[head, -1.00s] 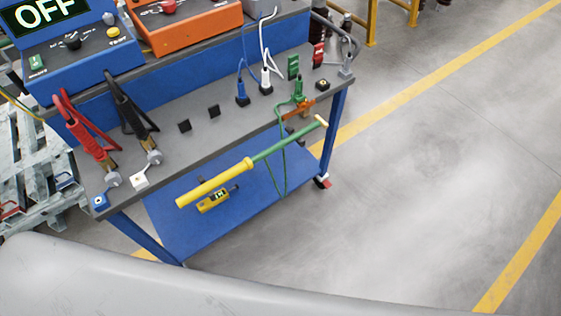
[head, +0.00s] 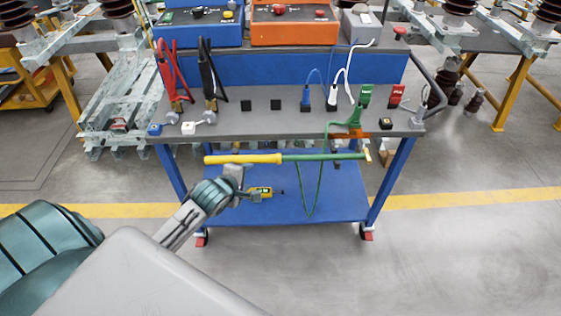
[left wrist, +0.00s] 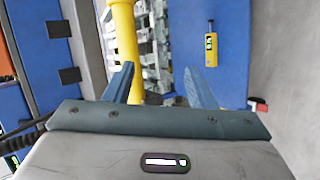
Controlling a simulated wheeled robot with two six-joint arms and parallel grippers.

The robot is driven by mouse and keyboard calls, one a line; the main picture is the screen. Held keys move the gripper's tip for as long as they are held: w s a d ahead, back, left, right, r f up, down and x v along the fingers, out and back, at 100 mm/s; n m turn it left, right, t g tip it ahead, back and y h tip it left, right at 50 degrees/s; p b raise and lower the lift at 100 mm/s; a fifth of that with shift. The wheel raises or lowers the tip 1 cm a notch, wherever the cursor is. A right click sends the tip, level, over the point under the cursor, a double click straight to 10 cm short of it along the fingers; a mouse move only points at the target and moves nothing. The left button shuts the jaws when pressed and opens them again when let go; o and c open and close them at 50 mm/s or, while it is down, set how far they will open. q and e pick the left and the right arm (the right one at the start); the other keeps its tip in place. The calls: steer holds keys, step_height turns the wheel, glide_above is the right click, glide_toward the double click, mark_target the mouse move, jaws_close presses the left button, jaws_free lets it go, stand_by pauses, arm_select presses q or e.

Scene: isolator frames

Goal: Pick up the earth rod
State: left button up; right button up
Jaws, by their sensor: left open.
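The earth rod, with a yellow handle (head: 243,159) and a green shaft (head: 318,157), lies level along the front edge of the blue-framed bench. A green cable loops from it to a green clamp (head: 360,107). My left gripper (head: 245,182) is open just below and in front of the yellow handle. In the left wrist view the handle (left wrist: 122,40) runs past the left finger into the gap between the open fingers (left wrist: 160,75); I cannot tell whether they touch. My right gripper is not in view.
The bench top (head: 280,122) carries red and black clamps, sockets and plugs. A yellow meter (head: 262,192) sits near the blue lower shelf (head: 335,205) behind my gripper. Grey floor in front of the bench is clear.

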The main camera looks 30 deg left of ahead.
mark_target(265, 160)
arm_select(q)
step_height(265, 160, up, 6)
steer(key=d+n, duration=0.2)
steer(key=shift+t, duration=0.4)
steer(key=x, duration=0.5)
steer(key=shift+f, duration=0.15)
steer(key=shift+d+f+x, duration=0.1)
steer(key=shift+d+x, duration=0.05)
steer(key=shift+x, duration=1.2)
steer(key=shift+d+f+x, duration=0.15)
steer(key=shift+x, duration=1.2)
steer(key=shift+s, duration=0.15)
steer(key=shift+c, duration=0.2)
steer(key=shift+r, duration=0.1)
jaws_close()
